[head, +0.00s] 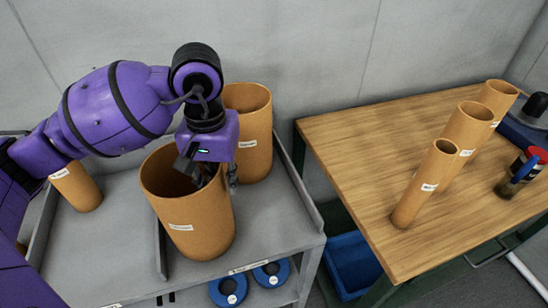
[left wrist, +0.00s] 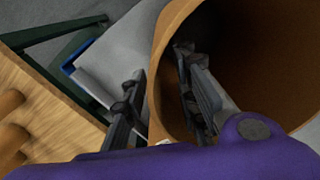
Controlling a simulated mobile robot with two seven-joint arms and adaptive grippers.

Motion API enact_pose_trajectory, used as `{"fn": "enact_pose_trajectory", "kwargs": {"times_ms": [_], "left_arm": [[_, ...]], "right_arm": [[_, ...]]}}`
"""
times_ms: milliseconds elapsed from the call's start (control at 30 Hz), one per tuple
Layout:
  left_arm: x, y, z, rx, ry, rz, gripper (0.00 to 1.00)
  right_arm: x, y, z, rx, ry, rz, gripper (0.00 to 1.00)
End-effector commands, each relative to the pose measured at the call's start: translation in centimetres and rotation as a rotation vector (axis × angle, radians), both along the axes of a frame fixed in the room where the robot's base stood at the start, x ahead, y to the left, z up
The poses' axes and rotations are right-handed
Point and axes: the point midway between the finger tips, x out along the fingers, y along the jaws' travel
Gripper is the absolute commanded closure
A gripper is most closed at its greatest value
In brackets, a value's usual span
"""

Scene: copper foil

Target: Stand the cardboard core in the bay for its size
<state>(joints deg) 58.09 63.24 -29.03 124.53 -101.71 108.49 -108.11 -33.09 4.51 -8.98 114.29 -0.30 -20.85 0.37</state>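A large brown cardboard core (head: 205,238) stands upright on the grey cart top (head: 270,223), with a white label on its side. My left gripper (head: 212,178) is at its upper right rim, pointing down. One finger is inside the core and the other is outside, so the wall lies between them. In the left wrist view the core's wall (left wrist: 155,85) runs between the fingers, with gaps that look open on both sides. Another wide core (head: 248,105) stands behind it, and a smaller one (head: 77,187) stands at the left. My right gripper is out of view.
Thin upright dividers (head: 160,248) and a raised side edge split the cart top. A wooden table (head: 345,150) at the right holds three tilted-looking narrow cores (head: 425,183). Blue rolls (head: 228,288) sit on the cart's lower shelf. A blue bin (head: 352,265) is between cart and table.

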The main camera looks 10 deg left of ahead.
Motion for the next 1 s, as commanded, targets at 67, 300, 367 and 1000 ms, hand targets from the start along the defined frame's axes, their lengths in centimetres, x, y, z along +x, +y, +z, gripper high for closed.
{"fn": "enact_pose_trajectory", "kwargs": {"times_ms": [67, 300, 367, 1000], "left_arm": [[0.1, 0.0, 1.7, 0.001, -0.004, -0.001, 0.73], [0.1, -0.1, 6.8, 0.000, -0.002, -0.001, 0.73], [0.0, -0.1, 7.9, 0.000, -0.001, 0.000, 0.73], [0.0, -0.1, 10.2, 0.001, 0.002, 0.000, 0.73]], "right_arm": [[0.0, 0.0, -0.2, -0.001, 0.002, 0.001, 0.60], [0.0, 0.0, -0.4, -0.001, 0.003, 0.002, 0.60], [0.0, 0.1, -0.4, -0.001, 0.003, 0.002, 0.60], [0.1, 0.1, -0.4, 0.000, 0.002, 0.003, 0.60]]}}
